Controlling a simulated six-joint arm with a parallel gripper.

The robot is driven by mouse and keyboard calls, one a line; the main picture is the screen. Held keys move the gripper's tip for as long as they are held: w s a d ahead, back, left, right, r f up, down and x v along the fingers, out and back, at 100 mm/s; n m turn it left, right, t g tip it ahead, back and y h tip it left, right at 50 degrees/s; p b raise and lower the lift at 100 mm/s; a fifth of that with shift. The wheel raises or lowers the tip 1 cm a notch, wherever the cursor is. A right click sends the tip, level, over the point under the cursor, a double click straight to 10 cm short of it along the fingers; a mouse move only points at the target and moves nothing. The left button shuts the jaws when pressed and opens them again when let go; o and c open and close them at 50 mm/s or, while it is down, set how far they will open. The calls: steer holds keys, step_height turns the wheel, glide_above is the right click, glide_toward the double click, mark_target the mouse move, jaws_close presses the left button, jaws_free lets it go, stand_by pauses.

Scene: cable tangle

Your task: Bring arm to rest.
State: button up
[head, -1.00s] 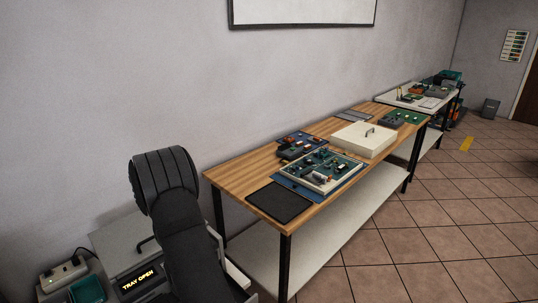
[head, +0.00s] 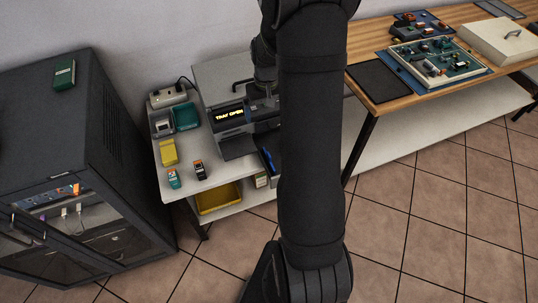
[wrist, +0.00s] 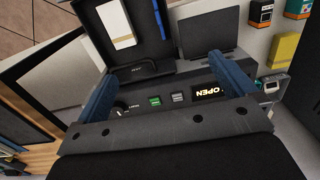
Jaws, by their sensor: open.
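My gripper (wrist: 160,64) is open, its two blue fingers spread wide with nothing between them. It is over the front of a grey machine (head: 222,74) whose lit display reads "TRAY OPEN". In the wrist view, the machine's front panel (wrist: 138,101) with a green button lies behind and between the fingers. In the head view, my black arm runs down the middle, and its far end is beside the machine. The fingers cannot be made out there. Whether they touch the machine cannot be told.
A dark cabinet (head: 45,115) with a glass door stands at left. A white side table (head: 205,184) holds a teal tray (head: 186,117), a yellow item (head: 169,152) and small devices. A wooden bench (head: 366,55) with a circuit board (head: 437,62) is at right. The tiled floor (head: 440,200) is clear.

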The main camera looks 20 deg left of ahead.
step_height(320, 180, up, 11)
steer(key=s+d, duration=0.1)
step_height(320, 180, down, 10)
steer(key=shift+s+r, duration=0.15)
stand_by(0.6)
step_height(320, 180, up, 10)
stand_by(0.5)
